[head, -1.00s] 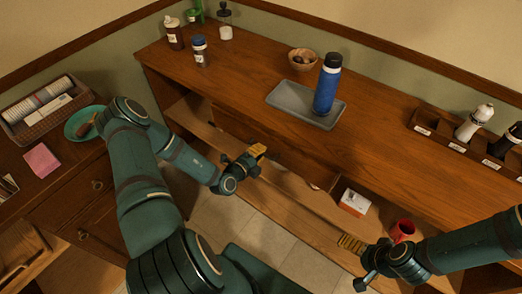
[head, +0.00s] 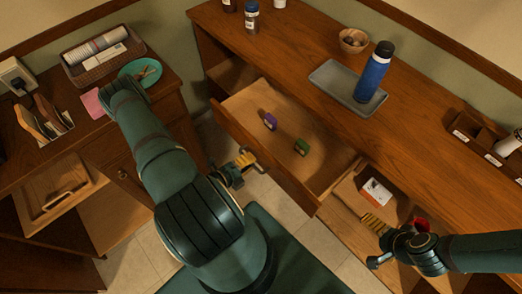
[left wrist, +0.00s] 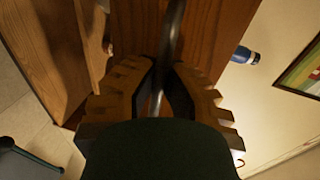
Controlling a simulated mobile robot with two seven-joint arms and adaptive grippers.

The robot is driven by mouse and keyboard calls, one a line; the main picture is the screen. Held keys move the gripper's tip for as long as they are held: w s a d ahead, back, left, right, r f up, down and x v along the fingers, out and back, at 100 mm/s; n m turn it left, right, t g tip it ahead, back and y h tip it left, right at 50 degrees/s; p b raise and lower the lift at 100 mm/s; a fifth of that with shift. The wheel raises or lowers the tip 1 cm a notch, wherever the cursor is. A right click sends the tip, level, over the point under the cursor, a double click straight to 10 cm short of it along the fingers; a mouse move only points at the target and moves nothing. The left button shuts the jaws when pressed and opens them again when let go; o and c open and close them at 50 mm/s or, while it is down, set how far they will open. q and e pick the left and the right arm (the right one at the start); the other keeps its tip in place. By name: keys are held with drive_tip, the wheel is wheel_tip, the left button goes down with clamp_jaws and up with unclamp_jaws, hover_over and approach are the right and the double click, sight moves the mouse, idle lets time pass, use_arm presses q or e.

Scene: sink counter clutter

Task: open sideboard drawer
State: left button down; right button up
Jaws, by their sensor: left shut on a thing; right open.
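The sideboard drawer (head: 287,182) stands well out from the wooden sideboard (head: 300,45). A purple item (head: 270,121) and a green item (head: 302,147) lie apart on its floor. My left gripper (head: 246,160) is at the outside of the drawer front, shut on the drawer's metal handle (head: 259,166). In the left wrist view the handle (left wrist: 173,35) runs as a dark bar between the fingers. My right gripper (head: 377,242) is open and empty, in front of the open shelf at the right.
A grey tray (head: 330,83) with a blue bottle (head: 374,75) and a wooden bowl (head: 353,41) stand on the sideboard top. A white box (head: 376,192) and a partly hidden red cup (head: 421,223) sit in the right shelf. A side cabinet (head: 110,150) stands at the left.

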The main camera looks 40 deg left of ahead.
use_arm(q)
drive_tip(key=shift+f+v, duration=0.2)
drive_tip(key=shift+v, duration=0.8)
drive_tip(key=c, duration=1)
unclamp_jaws()
drive_tip(key=shift+s, duration=0.1)
drive_tip(key=v, duration=1.1)
drive_tip(key=shift+s+a+r, duration=0.1)
drive_tip(key=shift+s+a, duration=0.05)
drive_tip(key=shift+s, duration=0.25)
